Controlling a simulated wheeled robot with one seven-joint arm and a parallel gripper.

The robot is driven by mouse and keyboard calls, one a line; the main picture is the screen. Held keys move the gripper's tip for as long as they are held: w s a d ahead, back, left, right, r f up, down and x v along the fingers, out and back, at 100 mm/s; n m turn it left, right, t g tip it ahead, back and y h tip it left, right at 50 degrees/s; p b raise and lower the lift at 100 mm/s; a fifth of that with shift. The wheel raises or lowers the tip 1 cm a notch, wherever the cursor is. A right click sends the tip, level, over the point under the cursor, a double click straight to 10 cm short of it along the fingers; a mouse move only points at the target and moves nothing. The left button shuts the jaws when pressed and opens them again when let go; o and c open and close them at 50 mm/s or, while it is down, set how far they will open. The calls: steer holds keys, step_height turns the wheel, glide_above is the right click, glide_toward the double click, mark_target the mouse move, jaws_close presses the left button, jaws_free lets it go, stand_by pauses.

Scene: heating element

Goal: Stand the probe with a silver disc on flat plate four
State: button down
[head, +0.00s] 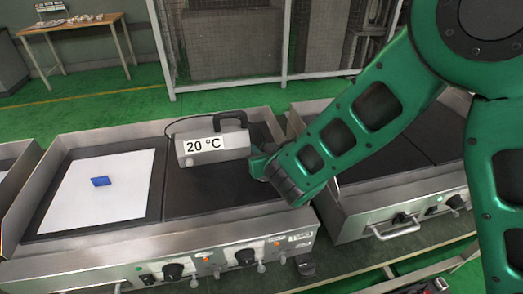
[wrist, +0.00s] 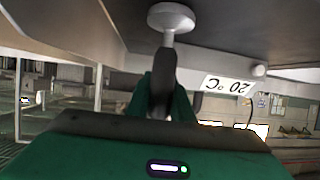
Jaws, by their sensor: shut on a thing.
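The probe shows in the wrist view as a silver disc (wrist: 172,16) on a short pale stem, with a black handle (wrist: 162,70) between my fingers. My gripper (head: 258,162) is shut on this handle; it also shows in the wrist view (wrist: 160,92). The wrist picture is upside down, and the disc faces a dark flat plate (head: 205,195). I cannot tell whether it touches. In the head view my arm hides the probe. A silver meter (head: 212,150) labelled 20 °C, with a black handle, stands just left of my gripper. I see no plate number.
Another griddle (head: 410,190) stands to the right, partly behind my arm. Knobs (head: 172,271) line the front. A wooden table (head: 75,28) is far back.

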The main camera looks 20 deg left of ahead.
steer(key=shift+f, duration=0.25)
steer(key=c, duration=1.6)
jaws_free()
steer(key=shift+o, duration=0.2)
steer(key=shift+s+d+r, duration=0.1)
steer(key=shift+s+r, duration=0.1)
steer(key=v, duration=1.1)
steer(key=shift+s+d, duration=0.15)
steer(key=shift+d, duration=0.05)
